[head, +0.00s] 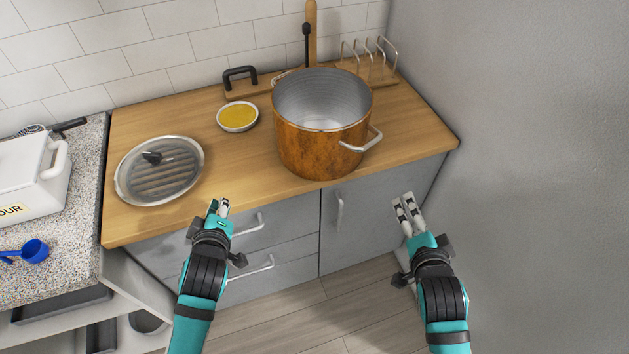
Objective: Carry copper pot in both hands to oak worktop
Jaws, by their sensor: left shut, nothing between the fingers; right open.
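The copper pot (318,148) stands upright on the oak worktop (240,164), right of the middle. It has a steel rim and two steel handles, one at the front right (361,141) and one at the back left, partly visible. It looks empty inside. My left gripper (219,207) is shut and empty, in front of the worktop's front edge, left of the pot. My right gripper (406,203) is open and empty, in front of the cupboard, below and right of the pot. Both are apart from the pot.
A glass lid (160,171) lies on the worktop's left side. A small bowl of yellow contents (238,117) sits left of the pot. A rack (372,66) stands behind it. A speckled counter (75,205) with a white flour bin (30,180) and blue scoop (34,250) is at left. A grey wall bounds the right.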

